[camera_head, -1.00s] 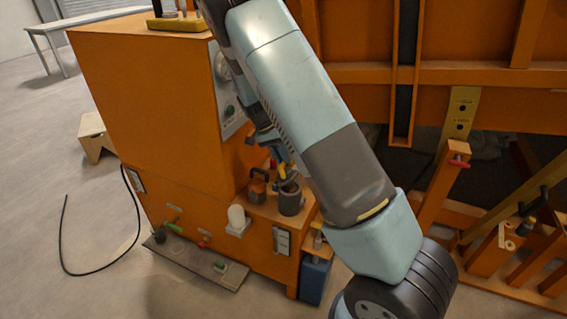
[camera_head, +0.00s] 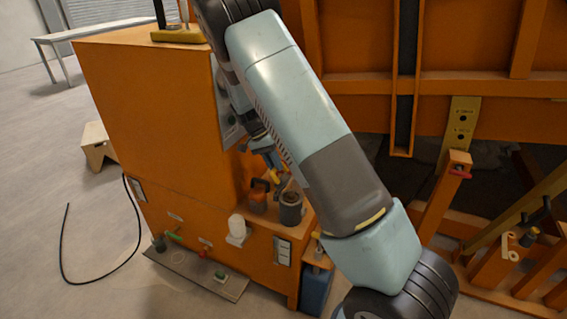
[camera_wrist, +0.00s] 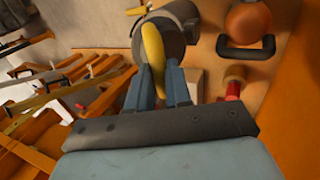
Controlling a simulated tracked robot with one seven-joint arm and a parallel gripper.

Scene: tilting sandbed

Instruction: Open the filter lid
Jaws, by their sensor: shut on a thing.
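A dark grey cylindrical pot, apparently the filter (camera_head: 291,211), stands on an orange ledge of the cabinet; its grey round top also shows in the wrist view (camera_wrist: 178,22). A curved yellow handle (camera_wrist: 153,45) lies across that top. My gripper (camera_wrist: 158,72) has its two blue fingers shut on the yellow handle, one on each side. In the head view my gripper (camera_head: 272,163) is small, above the pot, and partly hidden by my arm. I cannot tell whether the lid is raised.
An orange rounded part with a black loop handle (camera_wrist: 247,48) sits beside the pot. A red knob (camera_wrist: 233,88) is near the fingers. Orange frame beams (camera_head: 445,205) rise at the right.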

